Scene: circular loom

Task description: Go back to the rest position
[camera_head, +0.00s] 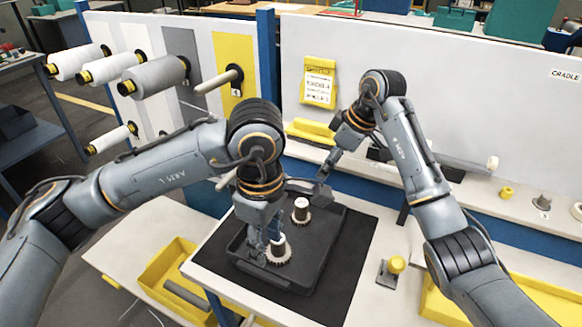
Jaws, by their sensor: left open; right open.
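My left gripper (262,247) points down over the black tray (318,264) on the dark mat. Its open fingers are at the left side of a metal gear-like part with a dark hub (280,255); I cannot tell whether they touch it. A second such part with a pale top (301,211) stands farther back in the tray. My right gripper (326,168) is open, in front of the white panel and beyond the tray. It appears empty.
Grey and white spools (155,77) sit on pegs at the left. A yellow bin (170,270) is at the lower left. A yellow-knobbed part (396,265) stands right of the mat. A yellow card (319,83) hangs on the white panel (450,100) behind.

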